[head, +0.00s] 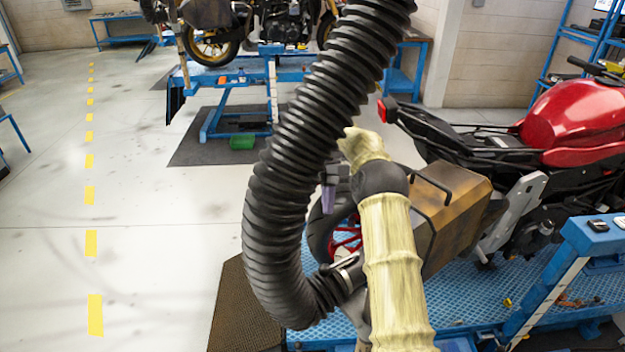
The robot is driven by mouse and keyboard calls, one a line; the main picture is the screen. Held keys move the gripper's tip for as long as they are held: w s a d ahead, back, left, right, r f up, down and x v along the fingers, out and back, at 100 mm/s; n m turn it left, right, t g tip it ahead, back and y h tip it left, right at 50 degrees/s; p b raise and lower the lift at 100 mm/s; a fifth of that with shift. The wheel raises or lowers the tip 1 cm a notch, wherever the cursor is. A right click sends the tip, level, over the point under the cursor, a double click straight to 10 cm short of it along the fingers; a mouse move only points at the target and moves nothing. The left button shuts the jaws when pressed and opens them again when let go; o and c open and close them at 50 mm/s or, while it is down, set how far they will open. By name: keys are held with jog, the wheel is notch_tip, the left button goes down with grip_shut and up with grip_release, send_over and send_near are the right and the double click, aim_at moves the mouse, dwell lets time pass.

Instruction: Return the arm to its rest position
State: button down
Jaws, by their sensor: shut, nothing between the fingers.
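My arm (392,250), in a cream cover with a black joint, rises from the bottom of the head view and bends away beside a thick black ribbed hose. My gripper (329,200) shows only in part, as a small purple-grey piece pointing down just right of the hose. Its fingers look shut, with nothing seen between them. The wrist is partly hidden by the hose. No other object belongs to the task.
The black hose (290,170) hangs from above and curves to a nozzle near the arm. A rusty brown box (455,195) sits behind the arm, beside a red motorcycle (575,120) on a blue lift (465,300). Open floor (150,220) lies left.

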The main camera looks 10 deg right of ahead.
jog(key=s+a+r+m+t+h, duration=0.15)
jog(key=s+a+m+t, duration=0.35)
jog(key=s+m, duration=0.5)
jog(key=s+f+m+t, duration=0.2)
jog(key=s+m+t, duration=0.1)
jog(key=s+m, duration=1.1)
jog(key=s, duration=0.3)
jog(key=shift+s+t, duration=0.15)
jog(key=shift+t, duration=0.15)
jog(key=shift+a, duration=0.1)
